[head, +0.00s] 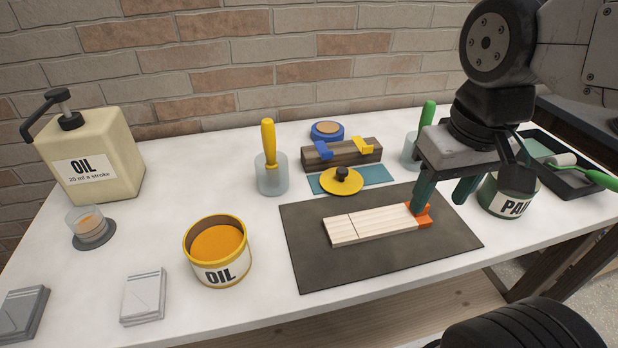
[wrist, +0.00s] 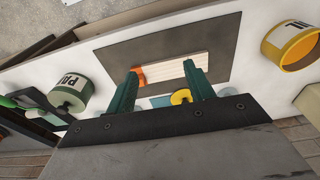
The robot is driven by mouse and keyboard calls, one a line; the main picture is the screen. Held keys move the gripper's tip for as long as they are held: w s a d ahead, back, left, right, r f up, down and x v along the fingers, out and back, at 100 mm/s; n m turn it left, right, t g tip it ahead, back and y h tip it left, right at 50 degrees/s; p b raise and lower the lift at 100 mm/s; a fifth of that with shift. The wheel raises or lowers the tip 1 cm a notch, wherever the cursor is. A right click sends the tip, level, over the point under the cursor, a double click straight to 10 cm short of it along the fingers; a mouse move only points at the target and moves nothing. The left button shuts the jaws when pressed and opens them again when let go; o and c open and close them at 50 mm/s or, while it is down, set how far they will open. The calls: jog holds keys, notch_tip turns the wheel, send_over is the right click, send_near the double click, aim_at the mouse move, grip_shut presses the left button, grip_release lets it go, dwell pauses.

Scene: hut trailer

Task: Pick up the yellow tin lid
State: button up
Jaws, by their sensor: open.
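The yellow tin lid (head: 341,183) is a round disc with a black knob on top. It lies on a small teal mat (head: 377,175), behind the dark mat and in front of a dark wooden block. In the wrist view the lid (wrist: 181,97) shows partly, beside one finger. My gripper (head: 440,201) is open with nothing held between its green fingers. It is to the right of the lid, over the right part of the dark mat by the orange end of a pale board. In the wrist view my gripper (wrist: 162,70) spans part of that board.
The pale slatted board (head: 370,225) lies on the dark mat (head: 310,270). An open yellow oil tin (head: 222,272), a cup with a yellow-handled tool (head: 272,172) and the wooden block (head: 320,158) stand left and behind. A green paint tin (head: 500,205) stands right. The front left table is partly clear.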

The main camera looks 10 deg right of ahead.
jog(key=w+a, duration=0.1)
jog(key=w, duration=1)
jog(key=m, duration=0.2)
send_near(342, 170)
jog(key=f, duration=0.5)
jog(key=w+f, duration=0.1)
jog(key=f, duration=0.1)
jog(key=shift+f, duration=0.95)
jog(key=c, duration=1)
